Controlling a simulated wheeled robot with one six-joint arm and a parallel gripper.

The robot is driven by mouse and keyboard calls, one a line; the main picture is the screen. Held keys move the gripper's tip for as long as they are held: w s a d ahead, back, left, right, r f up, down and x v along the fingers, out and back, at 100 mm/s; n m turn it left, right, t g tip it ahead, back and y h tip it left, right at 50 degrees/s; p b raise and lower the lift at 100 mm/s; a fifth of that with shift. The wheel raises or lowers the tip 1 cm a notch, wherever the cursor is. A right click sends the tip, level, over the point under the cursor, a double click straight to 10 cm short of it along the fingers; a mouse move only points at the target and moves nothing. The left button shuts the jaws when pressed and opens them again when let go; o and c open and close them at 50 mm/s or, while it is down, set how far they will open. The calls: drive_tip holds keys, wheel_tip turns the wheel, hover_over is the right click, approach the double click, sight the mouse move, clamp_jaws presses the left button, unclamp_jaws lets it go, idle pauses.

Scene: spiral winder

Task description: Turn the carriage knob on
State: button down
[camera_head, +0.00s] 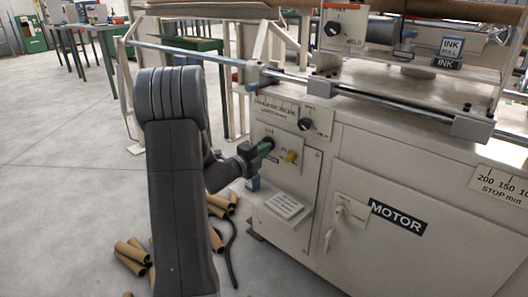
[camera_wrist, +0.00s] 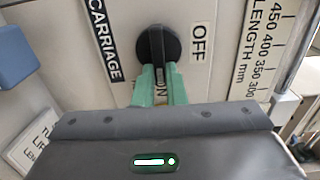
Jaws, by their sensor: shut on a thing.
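The black carriage knob (camera_wrist: 172,42) is on the pale panel in the wrist view, beside the CARRIAGE label (camera_wrist: 104,38). Its raised bar runs nearly up and down in the picture, with its lower end towards the ON mark (camera_wrist: 161,92). The OFF mark (camera_wrist: 198,43) is to its right. My gripper (camera_wrist: 160,76) has its green fingers shut on the lower part of the bar, one on each side. They partly hide the ON mark. In the head view my gripper (camera_head: 266,146) is at the upper left of the machine's front panel, and the knob is mostly hidden.
Another black knob (camera_head: 305,124) is above right. A MOTOR switch (camera_head: 340,213) is lower right. A metal rail (camera_head: 200,55) crosses above. Cardboard tubes (camera_head: 132,256) lie on the floor.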

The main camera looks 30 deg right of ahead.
drive_tip(key=shift+f, duration=0.1)
idle(0.3)
drive_tip(key=c, duration=1.5)
unclamp_jaws()
drive_tip(key=shift+a, duration=0.1)
drive_tip(key=p+v, duration=0.3)
drive_tip(key=v, duration=1)
drive_tip(key=shift+s+a, duration=0.15)
drive_tip(key=shift+a, duration=0.15)
drive_tip(key=b+x, duration=0.3)
drive_tip(key=x, duration=1.1)
drive_tip(key=shift+s+a, duration=0.1)
drive_tip(key=shift+a, duration=0.05)
